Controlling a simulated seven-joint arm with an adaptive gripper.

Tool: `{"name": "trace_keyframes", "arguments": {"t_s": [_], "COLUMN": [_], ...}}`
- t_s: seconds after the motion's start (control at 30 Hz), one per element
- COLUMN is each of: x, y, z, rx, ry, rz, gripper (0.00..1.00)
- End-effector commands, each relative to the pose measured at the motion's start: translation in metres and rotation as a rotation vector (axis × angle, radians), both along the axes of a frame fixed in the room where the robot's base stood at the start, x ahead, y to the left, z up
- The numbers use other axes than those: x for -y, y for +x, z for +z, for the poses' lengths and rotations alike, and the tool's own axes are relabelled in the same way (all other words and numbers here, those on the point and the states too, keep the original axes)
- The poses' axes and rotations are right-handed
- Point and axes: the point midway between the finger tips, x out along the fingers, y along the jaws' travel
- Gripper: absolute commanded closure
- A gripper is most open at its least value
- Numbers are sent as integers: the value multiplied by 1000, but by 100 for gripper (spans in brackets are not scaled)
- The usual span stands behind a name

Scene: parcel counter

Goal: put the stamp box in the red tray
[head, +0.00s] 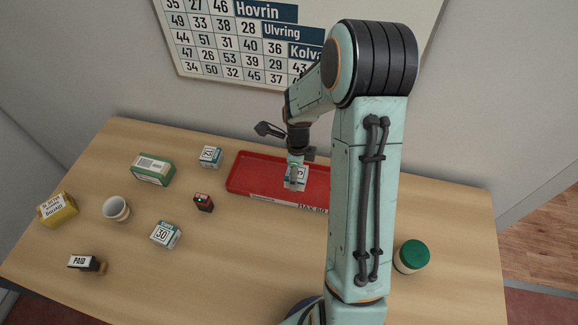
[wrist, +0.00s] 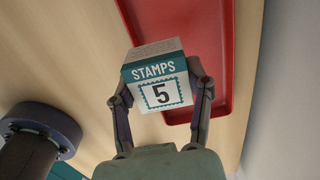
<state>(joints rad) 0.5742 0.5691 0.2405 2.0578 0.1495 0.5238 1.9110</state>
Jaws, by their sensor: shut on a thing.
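A white and teal stamp box (head: 300,180) is held in my gripper (head: 296,176) over the red tray (head: 255,172). In the wrist view, the stamp box (wrist: 158,88) reads "STAMPS 5", and my gripper (wrist: 162,90) has one finger on each side of it. The red tray (wrist: 185,22) shows behind and to the right of the box there, and the box overlaps the tray's left rim in the picture. I cannot tell how high the box is above the tray. My arm hides the tray's right end in the head view.
Two similar boxes, marked 21 (head: 209,157) and 30 (head: 165,235), stand left of the tray. Also left are a green box (head: 152,170), white cup (head: 116,209), yellow box (head: 57,210), PAID stamp (head: 86,263) and small dark item (head: 204,203). A green-lidded jar (head: 411,256) stands right.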

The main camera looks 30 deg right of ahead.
Motion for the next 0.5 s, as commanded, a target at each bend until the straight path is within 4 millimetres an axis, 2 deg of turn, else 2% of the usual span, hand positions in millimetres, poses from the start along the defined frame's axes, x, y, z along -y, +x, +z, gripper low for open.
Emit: {"name": "trace_keyframes", "arguments": {"t_s": [0.1, 0.2, 0.33, 0.5], "x": [6, 10, 13, 13], "y": [15, 23, 30, 30], "z": [-21, -29, -40, -65], "rx": [-2, 0, 0, -2], "ry": [2, 0, 0, 1], "rz": [0, -1, 0, 0], "gripper": [86, 86, 86, 86]}}
